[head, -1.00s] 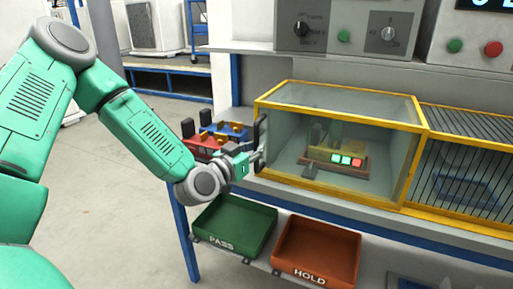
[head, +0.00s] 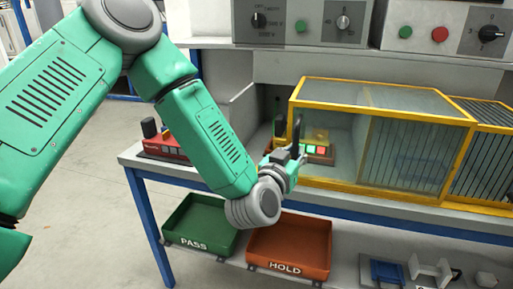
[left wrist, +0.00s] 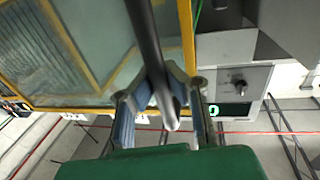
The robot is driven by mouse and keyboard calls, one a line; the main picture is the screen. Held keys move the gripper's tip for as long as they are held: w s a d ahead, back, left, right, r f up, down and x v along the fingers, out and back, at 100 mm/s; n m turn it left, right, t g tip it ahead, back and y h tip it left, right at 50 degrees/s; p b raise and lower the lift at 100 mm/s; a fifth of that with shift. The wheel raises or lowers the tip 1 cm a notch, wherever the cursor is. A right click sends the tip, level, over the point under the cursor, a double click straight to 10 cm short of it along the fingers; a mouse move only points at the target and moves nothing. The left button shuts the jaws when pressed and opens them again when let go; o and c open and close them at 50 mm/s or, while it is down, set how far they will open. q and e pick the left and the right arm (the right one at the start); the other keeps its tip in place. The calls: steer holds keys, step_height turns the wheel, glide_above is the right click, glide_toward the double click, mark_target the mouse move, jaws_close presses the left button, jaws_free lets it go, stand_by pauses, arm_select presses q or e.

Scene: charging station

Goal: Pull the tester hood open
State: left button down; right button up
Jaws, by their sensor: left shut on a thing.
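The tester hood (head: 420,88) is a clear box with a yellow frame on the bench. Its right part overlaps a striped cage, whose bars show through the glass. A dark upright handle (head: 297,130) stands at its left end. My left gripper (head: 289,160) is shut on this handle. In the left wrist view, the handle (left wrist: 147,40) runs between the fingers of my left gripper (left wrist: 160,105), with the yellow frame behind. A unit with lit green and red squares (head: 315,150) is at the hood's left end, partly hidden by my gripper. My right gripper is not in view.
The striped cage (head: 490,150) stands at the right. A green PASS tray (head: 200,222) and an orange HOLD tray (head: 290,240) are below the bench edge. A red device (head: 163,147) is at the bench's left. Control panels (head: 300,22) are above.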

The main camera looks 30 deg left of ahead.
arm_select(q)
steer(key=w+d, duration=0.1)
steer(key=d, duration=0.3)
steer(key=w+d, duration=0.1)
steer(key=d, duration=0.3)
steer(key=d+p, duration=0.1)
steer(key=d, duration=0.3)
steer(key=shift+w+d, duration=0.3)
steer(key=shift+w, duration=0.1)
steer(key=c, duration=1.5)
jaws_free()
steer(key=shift+c, duration=0.2)
steer(key=s, duration=1.2)
steer(key=shift+d, duration=0.25)
steer(key=shift+f, duration=0.1)
